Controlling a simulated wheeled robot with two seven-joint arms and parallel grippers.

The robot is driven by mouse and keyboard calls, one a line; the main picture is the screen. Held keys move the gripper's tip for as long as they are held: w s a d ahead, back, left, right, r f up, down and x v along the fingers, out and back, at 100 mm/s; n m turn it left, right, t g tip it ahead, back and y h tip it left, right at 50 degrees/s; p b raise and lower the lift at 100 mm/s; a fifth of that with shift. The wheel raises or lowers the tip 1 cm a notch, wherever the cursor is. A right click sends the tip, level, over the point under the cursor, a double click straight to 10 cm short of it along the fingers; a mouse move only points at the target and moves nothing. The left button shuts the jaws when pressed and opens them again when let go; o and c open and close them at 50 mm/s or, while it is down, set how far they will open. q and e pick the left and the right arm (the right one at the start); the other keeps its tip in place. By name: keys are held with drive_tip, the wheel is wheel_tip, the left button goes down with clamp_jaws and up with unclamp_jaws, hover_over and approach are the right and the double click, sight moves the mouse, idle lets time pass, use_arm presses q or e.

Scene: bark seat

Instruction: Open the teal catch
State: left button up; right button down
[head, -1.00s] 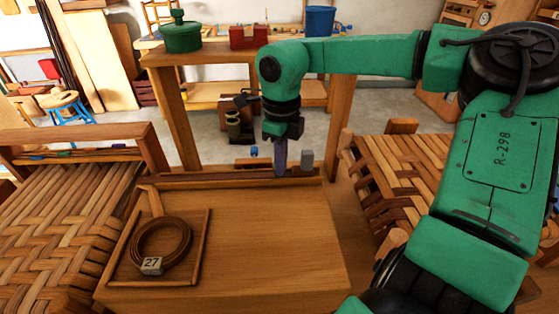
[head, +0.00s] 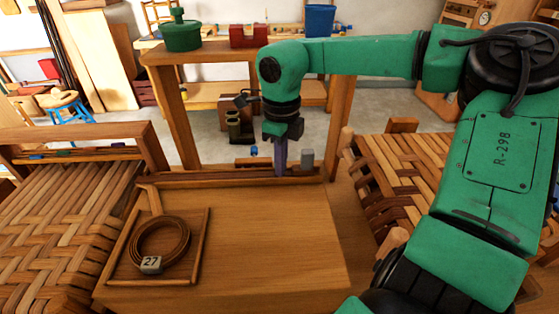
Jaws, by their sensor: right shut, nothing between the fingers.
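My right gripper (head: 280,168) points down at the back edge of the wooden bench top (head: 265,240), its purple fingers closed together with nothing seen between them. I cannot make out a teal catch; the fingers and wrist cover part of the back edge. A small blue piece (head: 254,151) shows just left of the fingers, and a grey block (head: 307,158) stands just right of them. Whether the fingers touch anything there I cannot tell. My left gripper is out of the picture.
A coil of brown bark strip (head: 160,245) with a tag marked 27 lies in a framed area on the bench's left. Woven seats stand at left (head: 60,215) and right (head: 400,175). A wooden post frame (head: 170,110) rises behind. The bench's middle and right are clear.

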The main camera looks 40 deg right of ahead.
drive_tip(key=shift+f+b, duration=0.55)
drive_tip(key=shift+f, duration=0.4)
drive_tip(key=shift+r, duration=0.1)
drive_tip(key=shift+w+d, duration=0.15)
drive_tip(key=shift+w, duration=0.05)
drive_tip(key=shift+w+d+r+p, duration=0.1)
drive_tip(key=shift+w+d+p, duration=0.2)
drive_tip(key=shift+w+d, duration=0.35)
drive_tip(key=shift+w+d+p, duration=0.3)
drive_tip(key=shift+w+d, duration=0.1)
drive_tip(key=shift+w, duration=0.35)
drive_tip(key=shift+w+d+f, duration=0.2)
drive_tip(key=shift+w, duration=0.05)
drive_tip(key=shift+s+r, duration=0.1)
drive_tip(key=shift+r, duration=0.05)
